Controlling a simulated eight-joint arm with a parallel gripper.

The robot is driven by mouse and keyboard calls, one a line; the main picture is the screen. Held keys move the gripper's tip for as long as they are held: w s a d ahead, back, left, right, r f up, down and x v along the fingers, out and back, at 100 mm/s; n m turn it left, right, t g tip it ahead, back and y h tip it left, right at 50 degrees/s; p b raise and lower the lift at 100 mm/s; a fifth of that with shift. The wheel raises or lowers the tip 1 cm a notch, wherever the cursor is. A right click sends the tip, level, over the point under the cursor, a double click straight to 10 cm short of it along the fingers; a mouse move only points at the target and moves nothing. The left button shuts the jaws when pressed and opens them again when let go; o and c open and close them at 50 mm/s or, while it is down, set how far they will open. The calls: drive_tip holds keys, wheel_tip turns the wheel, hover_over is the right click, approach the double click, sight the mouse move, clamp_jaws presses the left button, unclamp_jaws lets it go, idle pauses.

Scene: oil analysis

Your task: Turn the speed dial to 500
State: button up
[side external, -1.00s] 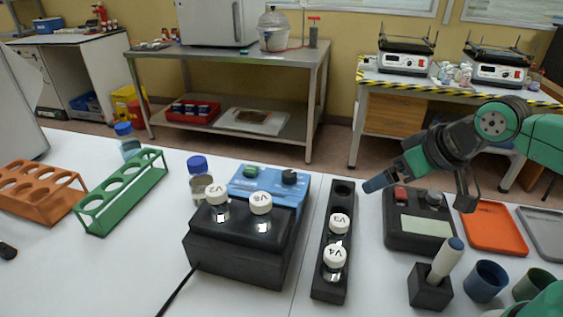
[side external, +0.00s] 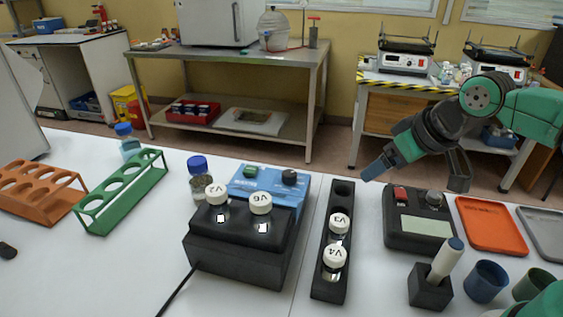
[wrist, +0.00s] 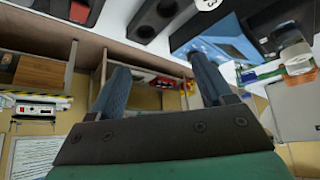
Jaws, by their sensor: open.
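A blue-topped control panel (side external: 262,188) on a black block carries a black knob (side external: 289,177) at its right and a green control (side external: 251,172) at its left. A dark box (side external: 421,222) farther right has a red switch (side external: 400,194), a dark knob (side external: 434,199) and a pale display. I cannot read any number or tell which knob is the speed dial. My gripper (side external: 372,172) is open and empty, in the air above the back of the bench, between the two devices. In the wrist view my gripper (wrist: 158,84) has both fingers apart, with the blue panel (wrist: 222,42) beyond them at upper right.
Capped vials V2 (side external: 217,194) and V6 (side external: 260,202) sit in the black block. A black rack (side external: 331,281) with V3 and V4 stands beside it. A pen-like tool (side external: 447,260) stands in a black holder at front right. An orange tray (side external: 491,226) lies at right.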

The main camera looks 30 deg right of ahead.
drive_tip(key=w+a+r+n+g, duration=0.2)
drive_tip(key=w+a+n+g, duration=0.1)
drive_tip(key=w, duration=0.6)
drive_tip(key=n+g, duration=0.3)
hover_over(290, 173)
wheel_tip(290, 173, down, 6)
drive_tip(key=shift+d+r, duration=0.1)
drive_tip(key=shift+r, duration=0.15)
drive_tip(key=shift+f+n+g, duration=0.3)
drive_tip(key=shift+f, duration=0.35)
wheel_tip(290, 173, down, 5)
drive_tip(key=shift+r, duration=0.1)
clamp_jaws()
